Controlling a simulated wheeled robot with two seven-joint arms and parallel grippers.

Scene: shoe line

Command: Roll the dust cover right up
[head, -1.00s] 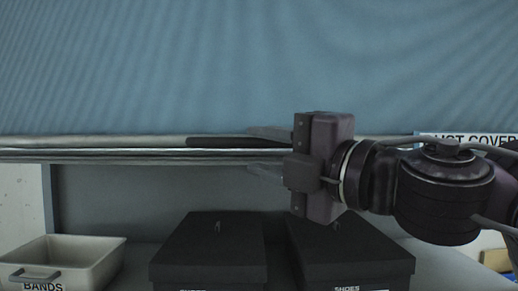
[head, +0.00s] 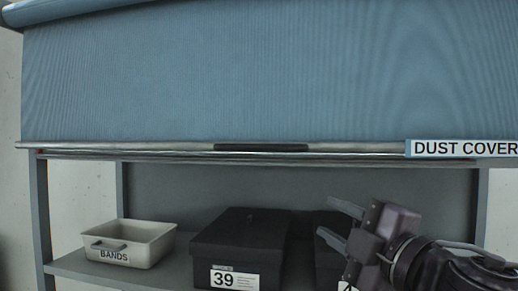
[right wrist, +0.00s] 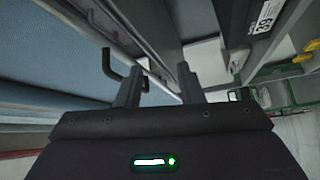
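The blue dust cover (head: 220,75) hangs across the upper part of the rack in the head view. Its roll shows at the top left, and its lower edge carries a metal bar (head: 150,146) with a dark grip (head: 262,147) in the middle. My right gripper (head: 338,222) is open and empty, below and to the right of the grip, in front of the shelf boxes. In the right wrist view its two fingers (right wrist: 157,85) stand apart with nothing between them, and the blue cover (right wrist: 50,60) shows at the left. My left gripper is not in view.
Below the bar a shelf (head: 72,266) holds a white bin (head: 130,243) marked BANDS, a black box (head: 238,243) labelled 39, and another black box (head: 328,255) partly behind my right gripper. A DUST COVER sign (head: 463,148) is at the bar's right end.

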